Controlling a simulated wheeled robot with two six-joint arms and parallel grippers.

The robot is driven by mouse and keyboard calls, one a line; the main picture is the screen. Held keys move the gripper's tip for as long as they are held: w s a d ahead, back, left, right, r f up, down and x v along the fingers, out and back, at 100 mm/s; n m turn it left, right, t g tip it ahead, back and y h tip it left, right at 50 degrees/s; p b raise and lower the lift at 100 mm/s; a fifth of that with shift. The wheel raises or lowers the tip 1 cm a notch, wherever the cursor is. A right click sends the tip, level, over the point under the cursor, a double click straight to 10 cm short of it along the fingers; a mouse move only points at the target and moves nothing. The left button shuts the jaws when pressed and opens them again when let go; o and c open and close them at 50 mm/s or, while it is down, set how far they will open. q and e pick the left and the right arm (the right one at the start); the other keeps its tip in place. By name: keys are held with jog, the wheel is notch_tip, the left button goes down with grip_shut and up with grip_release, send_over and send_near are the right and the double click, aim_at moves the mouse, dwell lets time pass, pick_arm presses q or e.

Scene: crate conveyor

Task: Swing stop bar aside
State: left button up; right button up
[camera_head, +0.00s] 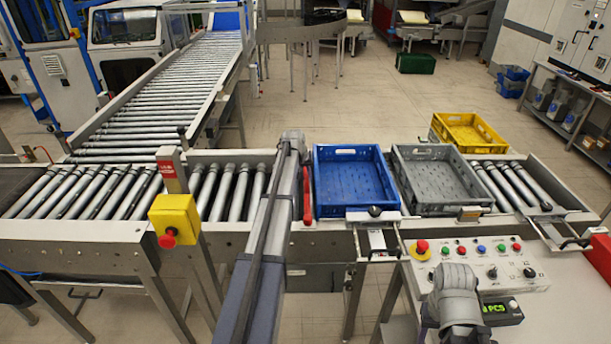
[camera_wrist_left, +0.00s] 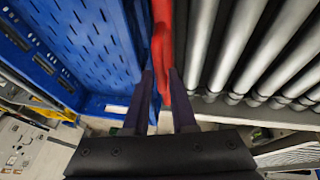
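The red stop bar (camera_head: 307,193) stands at the left end of the blue crate (camera_head: 352,180), beside the rollers. My left arm reaches in from the bottom, and its gripper (camera_head: 293,140) is at the bar; its fingers are hidden in the head view. In the left wrist view the red bar (camera_wrist_left: 162,45) runs between the two fingertips of my left gripper (camera_wrist_left: 161,76) and fills the gap between them. The blue crate (camera_wrist_left: 75,50) lies just left of it there. My right wrist (camera_head: 455,295) is over the control panel; its fingertips are hidden.
A grey crate (camera_head: 442,178) stands right of the blue one, and a yellow crate (camera_head: 470,131) is behind. Bare rollers (camera_head: 105,190) lie to the left. A yellow emergency-stop box (camera_head: 174,218) stands at the front edge. The control panel (camera_head: 500,262) is at lower right.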

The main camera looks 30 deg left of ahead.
pick_arm(q)
grip_shut()
dwell(1.0)
